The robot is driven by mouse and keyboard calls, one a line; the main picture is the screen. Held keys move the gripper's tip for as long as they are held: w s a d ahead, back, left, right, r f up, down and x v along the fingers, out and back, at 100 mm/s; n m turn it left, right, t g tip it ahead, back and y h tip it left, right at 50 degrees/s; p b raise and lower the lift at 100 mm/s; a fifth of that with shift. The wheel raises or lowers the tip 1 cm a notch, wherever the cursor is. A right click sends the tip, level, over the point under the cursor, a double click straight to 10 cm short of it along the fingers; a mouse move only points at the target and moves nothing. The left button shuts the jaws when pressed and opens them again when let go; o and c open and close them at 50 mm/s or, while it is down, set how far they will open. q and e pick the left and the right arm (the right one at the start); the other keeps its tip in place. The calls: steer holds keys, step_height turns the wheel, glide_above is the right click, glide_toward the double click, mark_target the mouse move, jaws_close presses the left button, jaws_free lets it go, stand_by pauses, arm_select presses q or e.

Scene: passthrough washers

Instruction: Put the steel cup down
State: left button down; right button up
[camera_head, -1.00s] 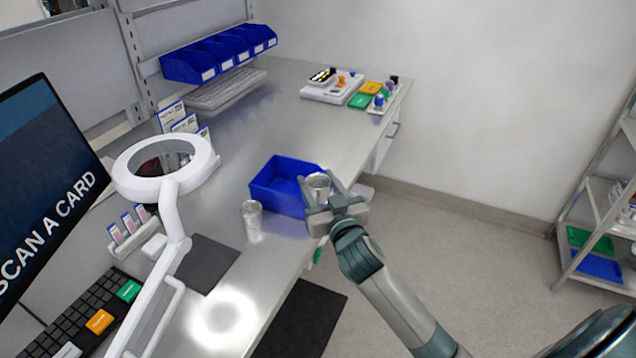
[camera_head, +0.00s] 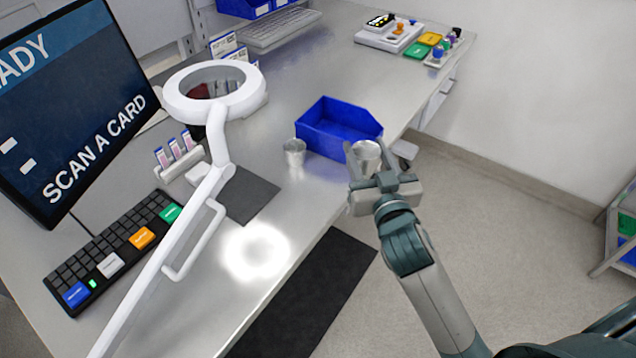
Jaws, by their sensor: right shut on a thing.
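A steel cup (camera_head: 366,153) is between the fingers of my right gripper (camera_head: 367,163), which is shut on it. The gripper is at the right edge of the steel bench (camera_head: 300,195), just in front of the blue bin (camera_head: 338,128). I cannot tell whether the cup touches the bench. A second steel cup (camera_head: 294,152) stands upright on the bench, left of the blue bin. My left gripper is not in view.
A white ring magnifier lamp (camera_head: 213,90) stands over the bench.

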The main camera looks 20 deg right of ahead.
steer(key=w+a+f, duration=0.2)
steer(key=w, duration=0.1)
steer(key=w+a+f+p, duration=0.1)
steer(key=w+a+f, duration=0.1)
steer(key=a, duration=0.1)
steer(key=w+a+f, duration=0.3)
steer(key=shift+w+p, duration=0.35)
steer(key=shift+p, duration=0.05)
steer(key=shift+f, duration=2.05)
